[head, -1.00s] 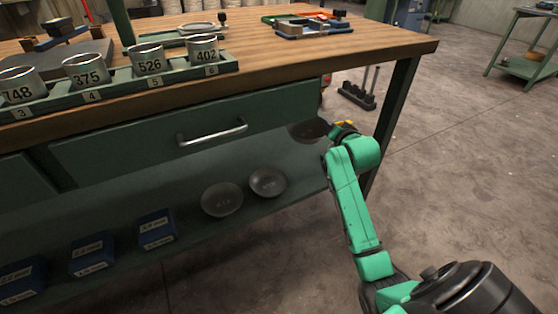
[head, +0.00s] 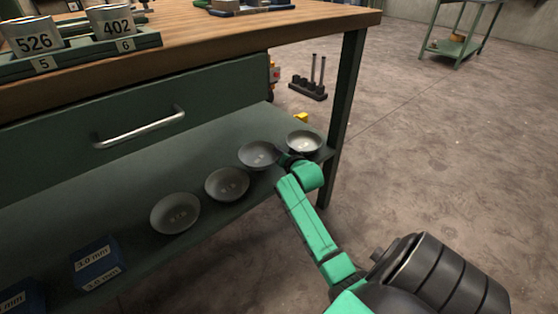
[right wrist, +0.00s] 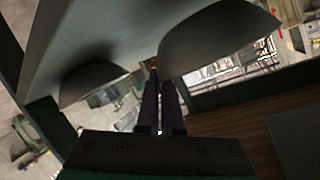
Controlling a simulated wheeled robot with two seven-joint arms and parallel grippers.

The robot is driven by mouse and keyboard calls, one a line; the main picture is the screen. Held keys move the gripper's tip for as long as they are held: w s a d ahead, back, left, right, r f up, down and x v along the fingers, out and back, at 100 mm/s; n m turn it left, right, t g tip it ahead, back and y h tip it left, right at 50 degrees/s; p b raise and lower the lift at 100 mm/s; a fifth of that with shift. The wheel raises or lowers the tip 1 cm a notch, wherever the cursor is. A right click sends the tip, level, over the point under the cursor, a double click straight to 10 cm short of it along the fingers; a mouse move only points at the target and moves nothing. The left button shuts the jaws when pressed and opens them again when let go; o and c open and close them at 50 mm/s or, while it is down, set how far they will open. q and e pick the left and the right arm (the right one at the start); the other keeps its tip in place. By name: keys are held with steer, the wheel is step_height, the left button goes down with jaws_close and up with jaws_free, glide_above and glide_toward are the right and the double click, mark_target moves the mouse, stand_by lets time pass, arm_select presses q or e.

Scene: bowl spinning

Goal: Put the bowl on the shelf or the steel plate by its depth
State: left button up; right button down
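Several shallow grey bowls stand in a slanting row on the green lower shelf (head: 120,180) under the bench: a front bowl (head: 175,213), a second bowl (head: 227,184), a third bowl (head: 259,154) and a paler bowl (head: 304,141) at the shelf's right end. My right gripper (head: 284,159) is between the third and the paler bowl, close to the third's rim. In the right wrist view, its dark fingers (right wrist: 160,95) lie close together, with one bowl (right wrist: 215,45) large at right and another (right wrist: 100,84) at left. Whether they pinch a rim is unclear. My left gripper is out of view.
The bench leg (head: 345,110) stands just right of the row. A drawer with a handle (head: 140,127) overhangs the shelf. A blue box (head: 97,263) sits further left. Numbered cans (head: 112,22) stand on the benchtop. Open floor lies to the right.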

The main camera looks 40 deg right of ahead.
step_height(320, 180, down, 3)
steer(key=shift+r+b, duration=0.1)
steer(key=shift+b, duration=0.25)
steer(key=shift+r, duration=0.15)
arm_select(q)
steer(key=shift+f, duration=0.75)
arm_select(e)
steer(key=c, duration=1.1)
jaws_free()
steer(key=shift+f, duration=0.2)
